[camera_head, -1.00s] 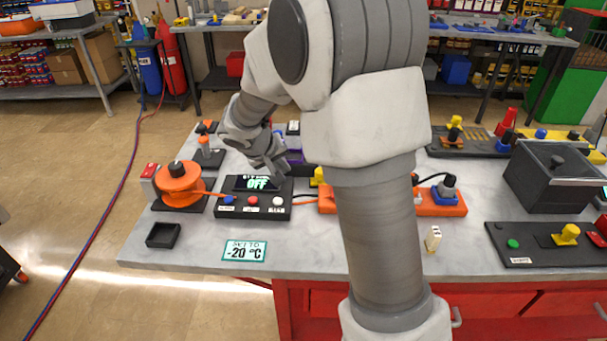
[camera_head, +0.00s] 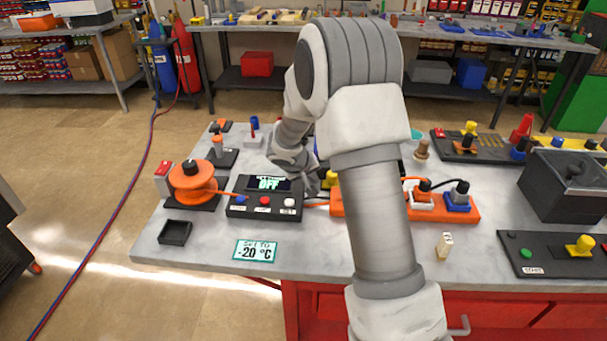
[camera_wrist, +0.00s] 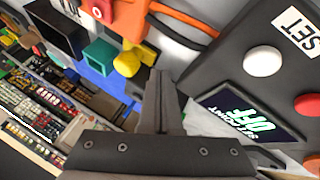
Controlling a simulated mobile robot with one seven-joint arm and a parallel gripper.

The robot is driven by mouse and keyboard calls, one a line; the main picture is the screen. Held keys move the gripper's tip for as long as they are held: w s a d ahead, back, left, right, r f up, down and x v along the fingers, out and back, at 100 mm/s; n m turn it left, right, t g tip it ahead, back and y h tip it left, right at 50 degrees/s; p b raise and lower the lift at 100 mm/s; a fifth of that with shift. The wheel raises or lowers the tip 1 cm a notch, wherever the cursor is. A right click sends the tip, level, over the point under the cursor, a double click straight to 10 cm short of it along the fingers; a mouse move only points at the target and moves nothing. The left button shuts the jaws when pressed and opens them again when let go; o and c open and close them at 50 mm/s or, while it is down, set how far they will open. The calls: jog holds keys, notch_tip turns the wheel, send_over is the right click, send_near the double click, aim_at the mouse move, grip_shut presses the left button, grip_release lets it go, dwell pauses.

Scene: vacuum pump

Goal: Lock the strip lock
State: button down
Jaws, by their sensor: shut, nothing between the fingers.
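The orange power strip (camera_head: 470,213) lies right of the controller, with several plugs in it; my arm hides its middle. A yellow knob (camera_head: 331,179) stands at the strip's left end and also shows in the wrist view (camera_wrist: 127,62), beside the strip's orange end (camera_wrist: 125,18). I cannot tell whether this knob is the strip lock, or its state. My gripper (camera_head: 314,184) is shut and empty, near the controller's right back corner and just left of the yellow knob. In the wrist view, its fingertips (camera_wrist: 160,78) are close to the knob, seemingly apart from it.
The black controller (camera_head: 235,210) reads OFF and has blue, red and white buttons. An orange cable reel (camera_head: 193,181), a black tray (camera_head: 174,232) and a "Set to -20 °C" card (camera_head: 255,250) lie left and front. A black box (camera_head: 565,182) stands right.

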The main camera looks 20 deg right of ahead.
jog(key=shift+d, duration=1.25)
jog(key=d+b, duration=0.1)
jog(key=d, duration=0.1)
jog(key=s+d+b, duration=0.1)
jog(key=shift+s+d+f, duration=0.1)
jog(key=shift+s+d, duration=0.1)
jog(key=shift+d, duration=0.15)
jog(key=shift+s+d, duration=0.15)
jog(key=shift+d, duration=0.15)
